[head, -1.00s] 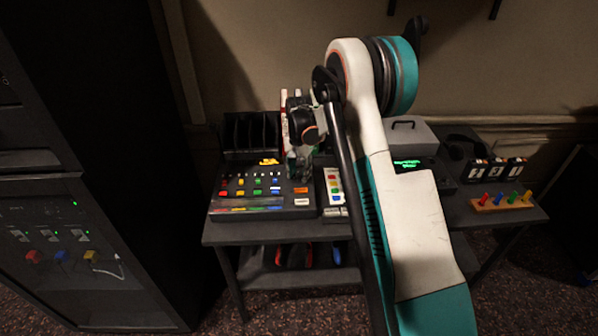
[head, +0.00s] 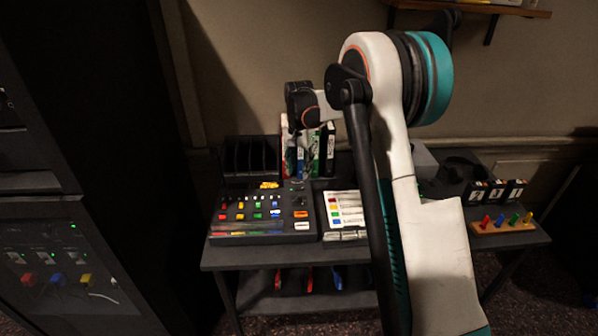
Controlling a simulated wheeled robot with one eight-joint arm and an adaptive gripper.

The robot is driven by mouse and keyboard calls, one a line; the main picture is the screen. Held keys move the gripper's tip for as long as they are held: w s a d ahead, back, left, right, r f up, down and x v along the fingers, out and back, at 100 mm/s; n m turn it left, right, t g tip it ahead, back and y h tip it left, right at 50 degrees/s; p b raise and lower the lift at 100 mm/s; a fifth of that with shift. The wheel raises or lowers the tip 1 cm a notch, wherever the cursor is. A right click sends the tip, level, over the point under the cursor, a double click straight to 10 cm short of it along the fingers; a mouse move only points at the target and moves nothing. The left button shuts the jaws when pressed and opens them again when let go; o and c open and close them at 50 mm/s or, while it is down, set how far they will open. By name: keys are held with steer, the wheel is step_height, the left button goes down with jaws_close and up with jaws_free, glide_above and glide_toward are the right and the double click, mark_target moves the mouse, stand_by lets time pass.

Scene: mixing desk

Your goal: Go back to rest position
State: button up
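My arm rises on the right of the head view and bends left at its elbow. Its dark wrist (head: 301,104) is above the back of the mixing desk. My gripper (head: 301,150) hangs below the wrist, in front of several upright coloured cases (head: 328,150). It is small and blends with them, so I cannot tell whether it is open or shut. The black mixing desk (head: 262,226) with coloured buttons stands on the dark table (head: 225,256), below and apart from my gripper. A small yellow thing (head: 269,185) lies at its back edge.
A card with coloured squares (head: 345,208) lies right of the mixer. An empty black rack (head: 250,158) stands behind it. A wooden block with coloured pegs (head: 502,227) is at the right. A dark cabinet (head: 50,185) fills the left.

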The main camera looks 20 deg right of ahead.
stand_by(0.3)
steer(key=s+a+r+n+t, duration=0.2)
steer(key=s+a+r, duration=0.1)
steer(key=s+r, duration=0.5)
steer(key=s+a+r+n+t, duration=0.1)
steer(key=s+a+r+n, duration=0.15)
steer(key=s+r, duration=0.45)
steer(key=s+a+n+t, duration=0.2)
steer(key=s, duration=0.9)
steer(key=s+a+f+n+t, duration=0.1)
steer(key=s+a+n+t, duration=0.1)
steer(key=s, duration=0.9)
steer(key=shift+s+a+f+n, duration=0.2)
steer(key=shift+a+f+n, duration=0.1)
steer(key=shift+n, duration=0.25)
